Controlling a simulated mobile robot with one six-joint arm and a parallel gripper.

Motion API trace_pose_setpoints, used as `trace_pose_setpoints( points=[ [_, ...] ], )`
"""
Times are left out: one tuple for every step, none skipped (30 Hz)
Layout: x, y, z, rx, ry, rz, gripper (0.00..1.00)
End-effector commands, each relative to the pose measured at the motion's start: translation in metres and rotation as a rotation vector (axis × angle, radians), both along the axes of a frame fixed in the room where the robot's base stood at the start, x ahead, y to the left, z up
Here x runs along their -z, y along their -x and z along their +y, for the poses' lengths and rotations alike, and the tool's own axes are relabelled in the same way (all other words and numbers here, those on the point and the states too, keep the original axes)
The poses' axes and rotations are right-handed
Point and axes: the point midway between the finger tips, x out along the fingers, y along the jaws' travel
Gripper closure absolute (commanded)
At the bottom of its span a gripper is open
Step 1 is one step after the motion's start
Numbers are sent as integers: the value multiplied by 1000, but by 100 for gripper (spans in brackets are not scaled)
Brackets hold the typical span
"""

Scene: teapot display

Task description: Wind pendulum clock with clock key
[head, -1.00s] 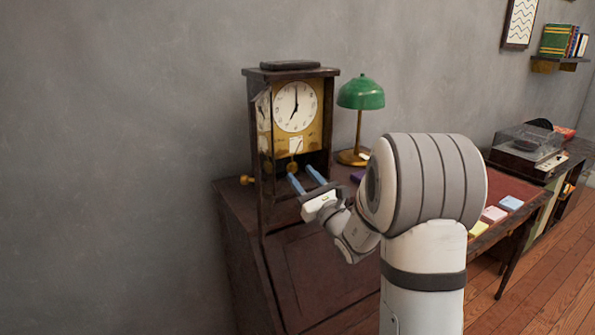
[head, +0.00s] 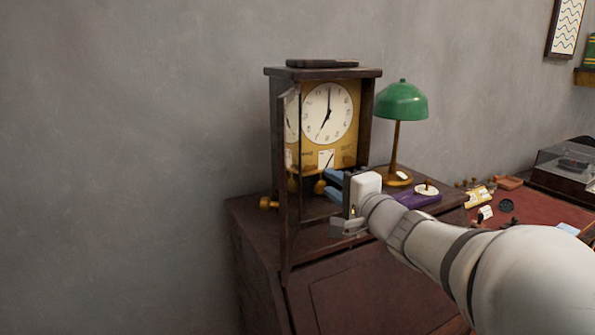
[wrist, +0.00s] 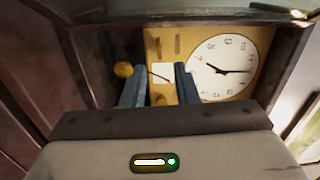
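The pendulum clock (head: 326,110) stands on the wooden desk, with its narrow glazed front door (head: 287,215) swung open to the left. Its white dial also shows in the wrist view (wrist: 226,68). A brass pendulum bob (head: 320,187) hangs below the dial; in the wrist view it (wrist: 123,69) is just left of the fingers. My gripper (head: 331,181) reaches into the open front of the case, below the dial. In the wrist view its blue fingers (wrist: 159,75) are apart, with nothing clearly held between them. I cannot make out the clock key.
A green lamp (head: 401,101) stands right of the clock. A purple object (head: 418,200) with a small white dish (head: 427,190) is on the desk nearby. A brass knob (head: 268,202) shows left of the open door. A record player (head: 568,165) is farther right.

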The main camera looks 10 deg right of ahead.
Motion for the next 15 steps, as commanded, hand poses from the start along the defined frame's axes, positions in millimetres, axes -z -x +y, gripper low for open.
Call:
trace_pose_setpoints(
  points=[
    [1,3,-1,8,29,-5,73],
    [1,3,-1,12,40,-6,73],
    [0,2,-1,14,49,-7,73],
    [0,0,0,14,52,-7,73],
    [0,-3,1,13,55,-7,73],
    [0,-8,2,13,53,-6,73],
    [0,-12,4,14,51,-5,73],
    [1,-17,5,13,52,-4,73],
    [0,-24,8,12,50,-4,73],
    [1,-29,9,13,50,-4,73],
    [0,-33,11,13,50,-5,73],
    [0,-40,13,13,50,-4,73],
    [1,-44,14,14,49,-4,73],
    [0,-48,15,14,49,-4,73],
    [0,-53,17,14,50,-5,73]
  ],
)
